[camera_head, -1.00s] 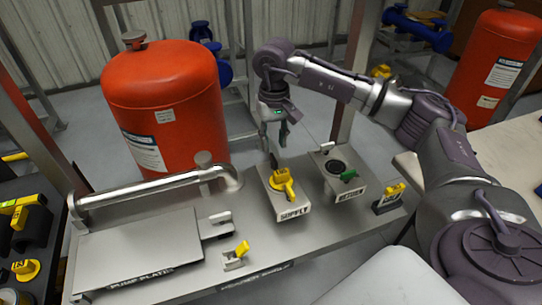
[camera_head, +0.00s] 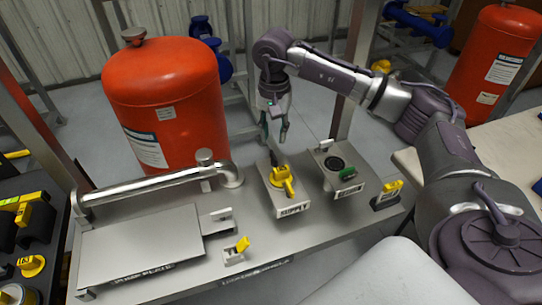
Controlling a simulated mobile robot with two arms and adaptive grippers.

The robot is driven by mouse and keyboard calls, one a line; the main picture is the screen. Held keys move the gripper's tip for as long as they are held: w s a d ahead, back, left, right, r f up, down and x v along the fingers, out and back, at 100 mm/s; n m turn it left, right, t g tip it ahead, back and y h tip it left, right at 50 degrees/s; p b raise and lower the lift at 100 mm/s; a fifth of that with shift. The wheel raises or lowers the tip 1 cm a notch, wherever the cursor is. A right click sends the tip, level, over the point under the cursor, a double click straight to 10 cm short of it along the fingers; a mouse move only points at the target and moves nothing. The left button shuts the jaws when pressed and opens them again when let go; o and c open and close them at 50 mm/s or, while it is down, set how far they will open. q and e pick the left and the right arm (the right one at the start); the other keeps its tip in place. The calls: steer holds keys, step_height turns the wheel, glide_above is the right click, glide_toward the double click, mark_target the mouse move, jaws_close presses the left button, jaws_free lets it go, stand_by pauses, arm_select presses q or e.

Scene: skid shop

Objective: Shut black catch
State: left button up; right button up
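A small dark upright catch (camera_head: 273,158) stands at the back edge of the SUPPLY block (camera_head: 291,209), behind a yellow valve handle (camera_head: 282,179). I take it to be the black catch; it is small here and its exact position is hard to tell. My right gripper (camera_head: 274,138) hangs just above and behind this catch, fingers pointing down. Its fingers are apart with nothing between them. I cannot tell whether a fingertip touches the catch. My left gripper is out of view.
A yellow catch (camera_head: 243,244) and a light catch (camera_head: 221,214) sit by the pump plate (camera_head: 140,245). A red tank (camera_head: 165,100) stands behind the bench.

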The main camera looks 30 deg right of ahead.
steer(key=m, duration=0.3)
steer(key=shift+r+p, duration=0.25)
steer(key=shift+p, duration=0.05)
steer(key=m, duration=0.3)
steer(key=shift+r+m, duration=0.15)
steer(key=shift+m, duration=0.25)
steer(key=shift+r+m+p, duration=0.25)
steer(key=shift+m+p, duration=0.25)
steer(key=shift+m, duration=0.4)
steer(key=shift+r+m, duration=0.15)
steer(key=shift+m, duration=0.95)
